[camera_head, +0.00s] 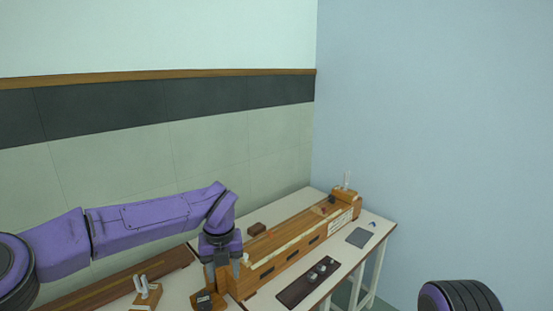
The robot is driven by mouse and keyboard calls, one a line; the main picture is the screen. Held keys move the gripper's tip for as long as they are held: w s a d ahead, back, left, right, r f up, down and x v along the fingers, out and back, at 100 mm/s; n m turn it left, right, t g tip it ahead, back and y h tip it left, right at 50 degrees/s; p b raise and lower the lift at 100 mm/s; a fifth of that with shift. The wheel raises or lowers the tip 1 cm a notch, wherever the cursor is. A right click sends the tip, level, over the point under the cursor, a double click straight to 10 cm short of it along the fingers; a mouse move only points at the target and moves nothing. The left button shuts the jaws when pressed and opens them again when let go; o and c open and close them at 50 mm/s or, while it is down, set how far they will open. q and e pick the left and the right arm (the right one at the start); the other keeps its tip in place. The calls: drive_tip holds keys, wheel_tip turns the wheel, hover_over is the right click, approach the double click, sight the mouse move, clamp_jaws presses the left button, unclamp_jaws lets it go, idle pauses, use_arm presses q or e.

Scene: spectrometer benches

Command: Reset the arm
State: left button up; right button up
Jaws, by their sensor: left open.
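My left arm is purple and reaches in from the left. Its gripper (221,283) points down at the near left end of the long wooden instrument (285,248) on the bench. The gripper is open, and I see nothing held between its fingers. I cannot tell whether the fingers touch the wood. They hide part of the instrument's near end. A part of my right arm shows at the bottom right edge, but its gripper is out of view.
A dark tray (296,292) with small knobs lies in front of the instrument. A small wooden stand with pale pegs (147,293) and a dark-topped block (206,299) are left of it. A grey square (360,237) lies at the bench's right. Walls rise behind and right.

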use_arm(q)
drive_tip(key=s+a+f+m+t+y+b, duration=0.1)
drive_tip(key=s+a+f+m+t+b, duration=0.15)
drive_tip(key=f+m, duration=0.55)
drive_tip(key=s+a+f+m+t+y+b, duration=0.15)
drive_tip(key=s+f+m, duration=0.35)
drive_tip(key=f, duration=0.6)
drive_tip(key=s+a+f+m+t+y+b, duration=0.1)
drive_tip(key=s+a+f+m+t+y, duration=0.15)
drive_tip(key=f+m, duration=0.6)
drive_tip(key=s+a+f+m+g+b, duration=0.1)
drive_tip(key=s+a+f+m+b, duration=0.1)
drive_tip(key=s+f, duration=0.3)
drive_tip(key=s+a+f+m+g+h+b, duration=0.1)
drive_tip(key=s+a+f+m, duration=0.4)
drive_tip(key=s, duration=0.7)
drive_tip(key=s+a+f+m+g+b, duration=0.2)
drive_tip(key=s+f, duration=0.4)
drive_tip(key=s, duration=0.3)
drive_tip(key=shift+a+m+h+b, duration=0.4)
drive_tip(key=shift+a+m+b, duration=0.35)
drive_tip(key=shift+a, duration=0.2)
use_arm(e)
wheel_tip(320, 180, down, 12)
drive_tip(key=shift+w+r, duration=0.2)
drive_tip(key=shift+w, duration=0.2)
